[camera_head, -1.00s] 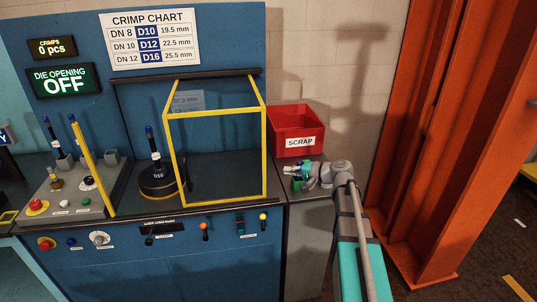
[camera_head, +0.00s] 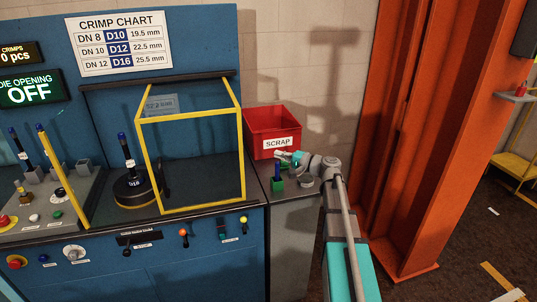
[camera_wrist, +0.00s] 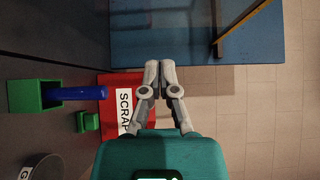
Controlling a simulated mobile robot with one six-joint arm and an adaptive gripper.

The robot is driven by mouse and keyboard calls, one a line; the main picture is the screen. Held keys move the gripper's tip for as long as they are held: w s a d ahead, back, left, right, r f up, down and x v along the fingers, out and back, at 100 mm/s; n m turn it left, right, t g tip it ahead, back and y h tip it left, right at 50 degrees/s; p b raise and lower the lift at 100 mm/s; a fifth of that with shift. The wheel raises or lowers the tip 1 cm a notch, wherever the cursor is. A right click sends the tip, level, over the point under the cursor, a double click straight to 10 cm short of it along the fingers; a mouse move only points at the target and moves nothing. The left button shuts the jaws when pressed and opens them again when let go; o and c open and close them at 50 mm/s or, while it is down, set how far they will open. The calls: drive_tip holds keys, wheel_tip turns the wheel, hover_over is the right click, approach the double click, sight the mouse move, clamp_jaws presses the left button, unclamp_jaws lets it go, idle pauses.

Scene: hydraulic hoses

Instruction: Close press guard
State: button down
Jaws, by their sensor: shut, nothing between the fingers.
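The press guard (camera_head: 191,118) is a clear box with a yellow frame at the right part of the blue press bed. A black round die stack (camera_head: 134,187) marked D16 stands just left of it, uncovered. A separate yellow post (camera_head: 55,165) rises at the control panel on the left. My gripper (camera_head: 280,156) is right of the guard, apart from it, in front of the red scrap bin. In the wrist view my gripper (camera_wrist: 158,68) has its fingertips together with nothing between them. A yellow bar (camera_wrist: 238,30) shows there, perhaps the guard's frame.
The red scrap bin (camera_head: 270,120) sits behind my gripper. A green holder (camera_head: 277,185) with a blue rod stands on the side counter below it. An orange steel column (camera_head: 415,130) stands on the right. Several knobs and levers line the press front.

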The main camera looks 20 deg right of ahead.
drive_tip(key=s+a+x, duration=0.2)
drive_tip(key=x, duration=1)
drive_tip(key=shift+a, duration=0.1)
idle(0.4)
